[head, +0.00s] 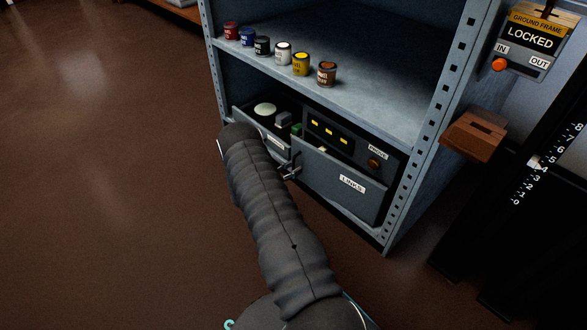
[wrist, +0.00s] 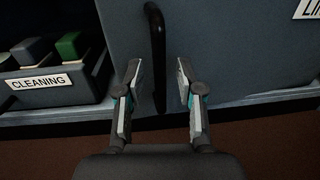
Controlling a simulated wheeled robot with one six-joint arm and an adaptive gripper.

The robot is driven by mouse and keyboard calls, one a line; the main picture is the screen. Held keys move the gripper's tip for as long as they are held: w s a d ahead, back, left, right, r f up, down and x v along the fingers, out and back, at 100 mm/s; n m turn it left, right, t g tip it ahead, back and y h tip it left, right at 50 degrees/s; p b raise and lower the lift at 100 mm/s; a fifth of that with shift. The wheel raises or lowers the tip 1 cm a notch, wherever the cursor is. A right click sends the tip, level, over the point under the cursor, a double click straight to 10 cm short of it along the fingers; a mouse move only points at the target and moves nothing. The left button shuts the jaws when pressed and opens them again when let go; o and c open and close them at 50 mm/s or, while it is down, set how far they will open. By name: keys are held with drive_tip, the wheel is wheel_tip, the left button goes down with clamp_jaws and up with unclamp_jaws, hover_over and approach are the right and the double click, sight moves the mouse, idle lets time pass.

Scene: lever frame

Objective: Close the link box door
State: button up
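The link box (head: 393,160) sits on the lower shelf, its dark inside showing three yellow pieces and a knob marked PROVE. Its grey door (head: 335,183), labelled LINKS, stands in front of the lower part of the box, so the door looks open. In the wrist view the door (wrist: 230,50) fills the upper middle and right. A dark upright handle (wrist: 156,45) is on it. My gripper (wrist: 159,82) is open, with the handle between its fingers and a gap showing on both sides. In the head view my gripper (head: 289,172) is small and partly hidden by my arm.
A box marked CLEANING (wrist: 45,92) stands left of the door. Several paint cans (head: 283,54) line the shelf above. The metal shelf post (head: 425,140) and a wooden block (head: 473,138) are at right. The floor at left is clear.

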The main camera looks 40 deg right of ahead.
drive_tip(key=shift+d, duration=0.3)
clamp_jaws()
